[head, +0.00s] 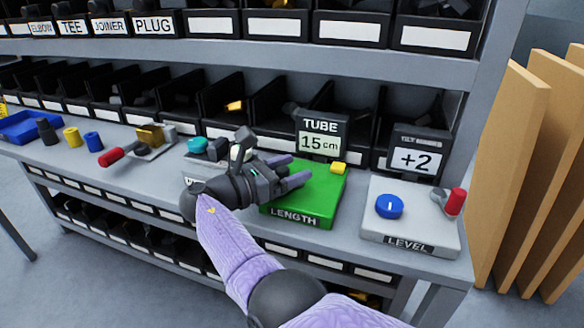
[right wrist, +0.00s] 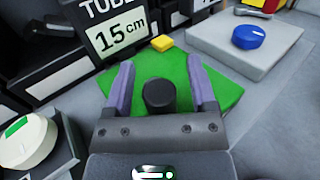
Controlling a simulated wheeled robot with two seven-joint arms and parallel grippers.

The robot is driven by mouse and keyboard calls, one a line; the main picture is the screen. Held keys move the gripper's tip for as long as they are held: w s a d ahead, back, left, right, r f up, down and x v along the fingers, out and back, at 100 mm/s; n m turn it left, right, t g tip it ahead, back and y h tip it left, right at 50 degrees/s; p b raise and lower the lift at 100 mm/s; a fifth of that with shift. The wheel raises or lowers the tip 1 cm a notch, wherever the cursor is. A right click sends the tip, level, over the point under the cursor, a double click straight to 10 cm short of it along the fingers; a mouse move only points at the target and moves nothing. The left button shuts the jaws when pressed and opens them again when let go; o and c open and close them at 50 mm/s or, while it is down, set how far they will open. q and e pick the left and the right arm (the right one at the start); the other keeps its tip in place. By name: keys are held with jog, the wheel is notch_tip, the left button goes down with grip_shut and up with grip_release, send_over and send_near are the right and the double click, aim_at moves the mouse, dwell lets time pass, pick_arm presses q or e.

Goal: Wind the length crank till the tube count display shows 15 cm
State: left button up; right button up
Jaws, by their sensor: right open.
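The tube display (head: 319,142) reads 15 cm, and it shows the same in the right wrist view (right wrist: 122,38). It stands behind the green base (head: 327,196) labelled LENGTH. A small yellow block (head: 338,168) sits at the back of that base. My right gripper (head: 297,169) is over the green base with its purple fingers apart. In the right wrist view a black round knob (right wrist: 158,95), apparently the length crank's handle, stands between the fingers with gaps on both sides. The rest of the crank is hidden. My left gripper is out of view.
To the right is a grey LEVEL base (head: 410,224) with a blue dial (head: 389,206) and a red knob (head: 455,201). A +2 display (head: 415,158) stands behind it. To the left are a teal knob (head: 197,145) and a red-handled device (head: 112,156). Bins line the shelves behind.

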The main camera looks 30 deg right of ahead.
jog(key=a+b, duration=0.1)
jog(key=a, duration=0.2)
jog(key=a+b, duration=0.1)
jog(key=a, duration=0.2)
jog(key=a+b, duration=0.1)
jog(key=a, duration=0.2)
jog(key=shift+s+f, duration=0.2)
jog(key=shift+f, duration=0.05)
jog(key=shift+a+r, duration=0.25)
